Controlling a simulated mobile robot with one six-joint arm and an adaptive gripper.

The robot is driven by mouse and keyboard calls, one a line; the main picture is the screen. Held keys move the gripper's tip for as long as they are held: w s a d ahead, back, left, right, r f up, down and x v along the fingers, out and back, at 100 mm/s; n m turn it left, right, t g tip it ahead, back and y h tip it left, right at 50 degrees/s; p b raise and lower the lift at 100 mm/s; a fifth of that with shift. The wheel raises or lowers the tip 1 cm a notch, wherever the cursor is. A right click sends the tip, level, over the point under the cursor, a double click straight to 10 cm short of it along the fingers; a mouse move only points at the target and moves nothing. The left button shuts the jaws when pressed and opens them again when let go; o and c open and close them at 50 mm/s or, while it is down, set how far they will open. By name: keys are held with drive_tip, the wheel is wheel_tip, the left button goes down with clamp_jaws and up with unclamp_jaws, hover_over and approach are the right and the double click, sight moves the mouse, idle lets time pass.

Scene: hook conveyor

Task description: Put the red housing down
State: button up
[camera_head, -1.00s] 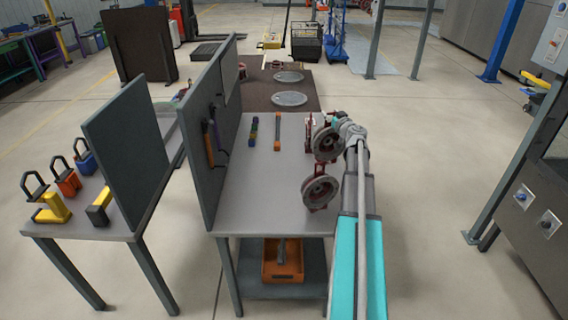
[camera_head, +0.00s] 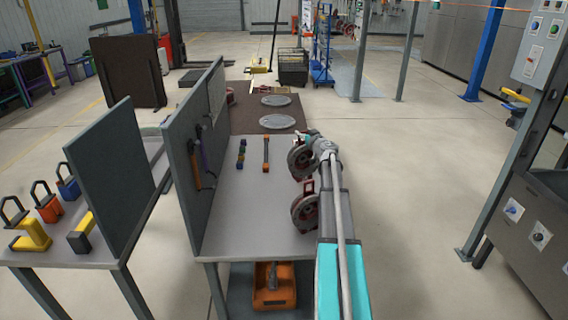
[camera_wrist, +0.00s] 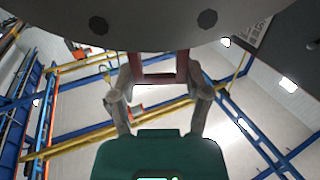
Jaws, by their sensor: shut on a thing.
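The red housing (camera_head: 301,160), with a grey round face, is at the right side of the grey workbench top (camera_head: 235,215). My gripper (camera_head: 312,148) is on its right side, partly hidden by the wrist. In the wrist view my gripper (camera_wrist: 158,70) has both fingers closed on a dark red bracket part of the housing (camera_wrist: 158,79). The housing's wide grey face (camera_wrist: 150,22) fills the top of that view. I cannot tell whether it touches the bench. A second, similar red housing (camera_head: 306,211) is nearer, at the bench's right edge beside my arm.
A dark pegboard panel (camera_head: 196,150) with hanging tools stands along the bench's left side. Two small bars, one multicoloured (camera_head: 241,154) and one orange-ended (camera_head: 265,154), lie on the bench. Behind is a brown table (camera_head: 245,122) with two grey discs. The bench's middle front is clear.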

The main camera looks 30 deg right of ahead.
sight(303, 153)
drive_tip(key=shift+f+b, duration=3)
drive_tip(key=shift+f, duration=0.1)
drive_tip(key=shift+f+b, duration=1.85)
drive_tip(key=shift+b, duration=0.05)
drive_tip(key=o, duration=1.3)
drive_tip(key=shift+s, duration=0.1)
drive_tip(key=shift+s, duration=0.1)
drive_tip(key=shift+s+a, duration=0.2)
drive_tip(key=shift+s, duration=1)
drive_tip(key=shift+s+a, duration=0.2)
drive_tip(key=shift+s, duration=1)
drive_tip(key=shift+s+a, duration=0.2)
drive_tip(key=shift+s, duration=1)
